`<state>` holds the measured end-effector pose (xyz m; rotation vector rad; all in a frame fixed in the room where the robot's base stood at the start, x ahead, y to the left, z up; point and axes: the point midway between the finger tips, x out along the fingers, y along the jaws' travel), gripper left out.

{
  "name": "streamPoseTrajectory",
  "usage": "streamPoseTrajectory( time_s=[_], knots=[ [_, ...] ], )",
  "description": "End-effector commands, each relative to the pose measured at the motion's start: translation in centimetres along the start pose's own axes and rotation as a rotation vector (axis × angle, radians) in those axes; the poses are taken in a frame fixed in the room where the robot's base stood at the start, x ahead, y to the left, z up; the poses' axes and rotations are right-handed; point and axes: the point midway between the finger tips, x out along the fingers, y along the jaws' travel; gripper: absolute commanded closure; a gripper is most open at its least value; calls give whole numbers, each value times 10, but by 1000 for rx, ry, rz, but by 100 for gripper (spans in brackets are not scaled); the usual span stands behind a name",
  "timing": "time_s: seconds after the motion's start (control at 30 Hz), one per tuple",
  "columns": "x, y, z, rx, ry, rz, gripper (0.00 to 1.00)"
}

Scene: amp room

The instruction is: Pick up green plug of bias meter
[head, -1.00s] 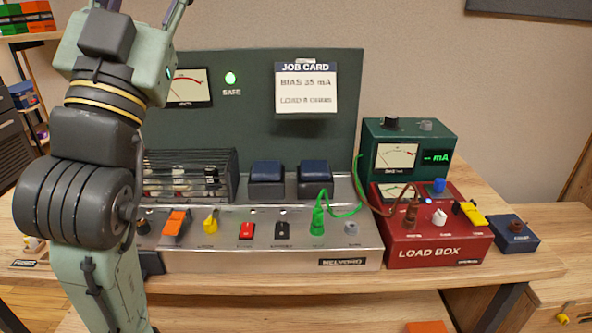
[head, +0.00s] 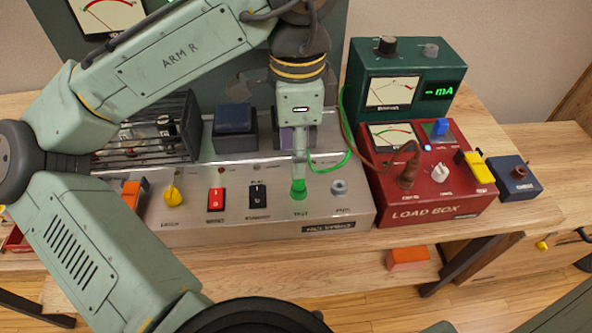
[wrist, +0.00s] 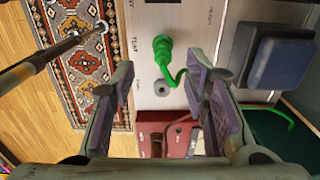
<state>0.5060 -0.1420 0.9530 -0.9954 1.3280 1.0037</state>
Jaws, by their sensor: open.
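The green plug (head: 299,188) stands in the TEST socket on the silver amp panel. Its green cable curves right and up toward the green bias meter (head: 432,70), whose display reads "-- mA". In the wrist view, the green plug (wrist: 162,48) lies just beyond my open fingertips, nearer the left side of the gap to its middle. My gripper (head: 298,165) points down just above the plug in the head view, and hides part of the plug's top. My gripper (wrist: 160,80) shows two purple-padded fingers spread apart with nothing between them.
A grey socket (head: 339,187) sits right of the plug and a black switch (head: 258,197) sits left. The red load box (head: 430,207), with a brown plug (head: 408,170), stands to the right. A dark blue block (head: 234,120) stands behind the panel controls.

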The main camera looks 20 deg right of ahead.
Motion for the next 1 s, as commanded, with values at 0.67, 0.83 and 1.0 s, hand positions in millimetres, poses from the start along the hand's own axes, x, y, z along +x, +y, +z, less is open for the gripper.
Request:
streamPoseTrajectory(
  time_s=[0.67, 0.83, 1.0],
  knots=[
    [75, -3, -4, -1, 4, -2, 58],
    [76, -3, -4, -2, 4, -4, 58],
    [76, -3, -4, -2, 4, -4, 66]
  ],
)
